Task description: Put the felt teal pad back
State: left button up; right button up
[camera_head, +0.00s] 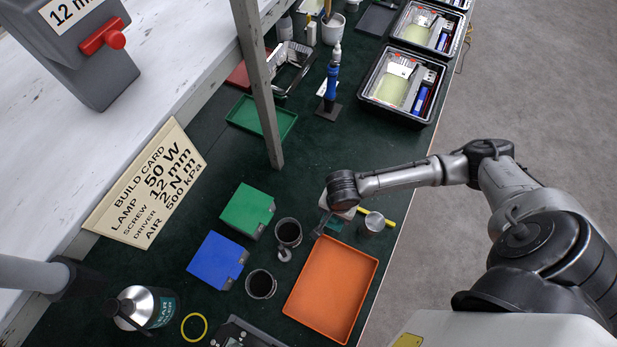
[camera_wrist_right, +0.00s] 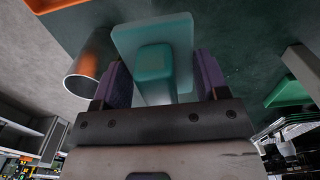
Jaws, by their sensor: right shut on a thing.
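The teal pad (camera_wrist_right: 180,35) is a flat teal plate with a raised block on it. In the right wrist view the block sits between the purple fingertips of my right gripper (camera_wrist_right: 163,78), which is shut on it. I cannot tell whether the pad touches the table. My left gripper is not in view.
Close by are the metal cup (camera_head: 372,225), a yellow-handled tool (camera_head: 388,221) and an orange tray (camera_head: 331,289). Two dark cups, a green box (camera_head: 247,211) and a blue box (camera_head: 217,260) stand left. A grey post (camera_head: 257,80) rises behind. Black crates line the far right edge.

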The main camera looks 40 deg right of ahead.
pick_arm(q)
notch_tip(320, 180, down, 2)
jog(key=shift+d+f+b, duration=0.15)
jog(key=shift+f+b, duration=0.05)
jog(key=shift+b, duration=0.95)
pick_arm(e)
send_over(308, 202)
jog(key=f, duration=0.7)
jog(key=shift+s, duration=0.35)
jog(key=shift+w+f, duration=0.15)
jog(key=shift+w, duration=0.2)
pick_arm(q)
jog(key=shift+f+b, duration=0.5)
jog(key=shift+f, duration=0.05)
pick_arm(e)
jog(key=shift+f, duration=1.95)
jog(key=shift+f, duration=0.2)
jog(key=o, duration=0.8)
jog(key=shift+o, duration=0.2)
pick_arm(q)
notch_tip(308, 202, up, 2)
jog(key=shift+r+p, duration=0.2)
jog(key=shift+p, duration=1)
pick_arm(e)
notch_tip(308, 202, up, 12)
jog(key=shift+r, duration=0.2)
